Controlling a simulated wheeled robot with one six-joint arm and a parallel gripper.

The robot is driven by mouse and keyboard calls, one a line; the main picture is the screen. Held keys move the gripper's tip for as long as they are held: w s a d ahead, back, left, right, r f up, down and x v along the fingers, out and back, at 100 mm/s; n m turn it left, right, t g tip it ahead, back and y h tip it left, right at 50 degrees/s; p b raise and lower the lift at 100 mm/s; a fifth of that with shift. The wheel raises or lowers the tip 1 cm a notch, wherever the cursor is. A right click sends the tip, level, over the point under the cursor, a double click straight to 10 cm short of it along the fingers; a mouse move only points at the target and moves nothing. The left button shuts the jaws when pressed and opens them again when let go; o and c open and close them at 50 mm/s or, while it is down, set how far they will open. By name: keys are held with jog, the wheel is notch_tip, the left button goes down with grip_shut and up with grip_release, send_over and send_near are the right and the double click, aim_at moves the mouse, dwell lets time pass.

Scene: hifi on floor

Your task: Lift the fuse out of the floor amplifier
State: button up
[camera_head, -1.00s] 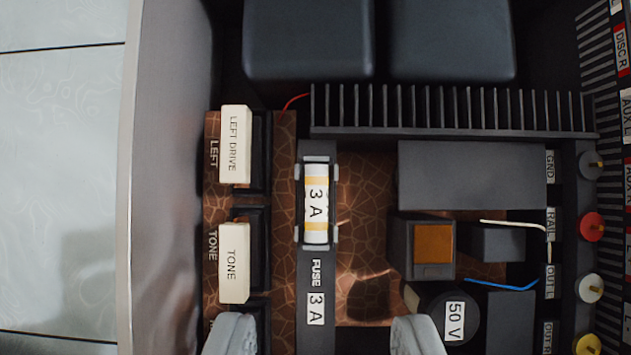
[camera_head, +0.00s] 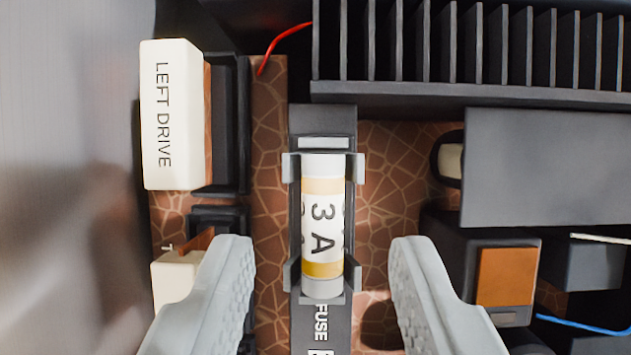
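The fuse (camera_head: 322,222) is a white cylinder with yellow bands, marked "3 A". It lies lengthwise in the metal clips of a dark holder strip (camera_head: 322,120) inside the amplifier, with "FUSE" printed below it. My gripper (camera_head: 322,245) is open, with one grey finger to the left and one to the right of the fuse's lower part. Both fingers are apart from the fuse, with clear gaps. How far above the board the fingertips are is hard to tell.
The white LEFT DRIVE module (camera_head: 170,115) stands at upper left, and another white module (camera_head: 178,278) is partly behind my left finger. A finned heatsink (camera_head: 470,45) spans the top right. A dark box with an orange face (camera_head: 505,277) stands near my right finger.

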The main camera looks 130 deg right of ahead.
aim_at(326, 257)
jog(key=shift+x, duration=0.9)
jog(key=shift+c, duration=0.3)
grip_shut()
jog(key=shift+r, duration=0.1)
notch_tip(326, 257, up, 15)
dwell(0.8)
dwell(0.3)
